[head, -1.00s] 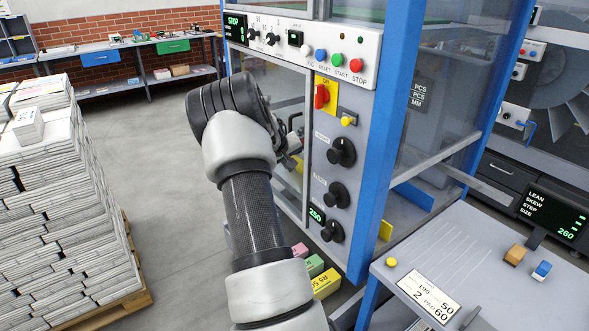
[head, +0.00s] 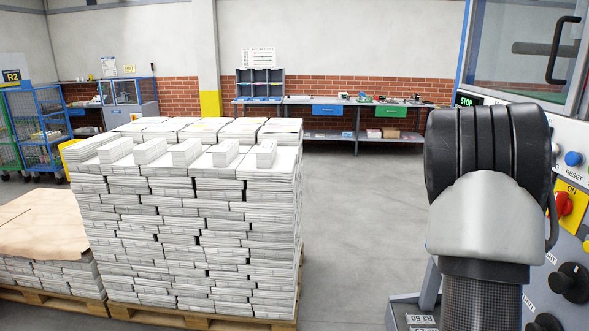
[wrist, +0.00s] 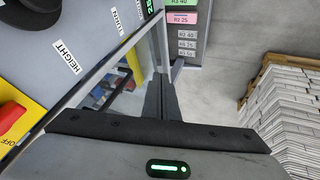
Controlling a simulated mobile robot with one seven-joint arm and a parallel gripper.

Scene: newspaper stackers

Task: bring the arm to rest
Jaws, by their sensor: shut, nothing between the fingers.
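My gripper (wrist: 163,98) shows in the wrist view with its two dark fingers together and nothing between them. It points down alongside the machine's control panel (wrist: 40,110), with the red switch at the left edge and the HEIGHT label above it. In the head view my arm stands folded at the right, in front of the machine (head: 575,145), and hides the gripper itself. I cannot tell from the wrist view whether the fingers touch the machine's frame.
A pallet (head: 200,317) of stacked newspapers (head: 190,230) stands left of centre, and a paper-covered pallet load (head: 45,225) lies beside it. A workbench (head: 345,101) runs along the brick wall. Open grey floor (head: 350,200) lies between the stack and the machine.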

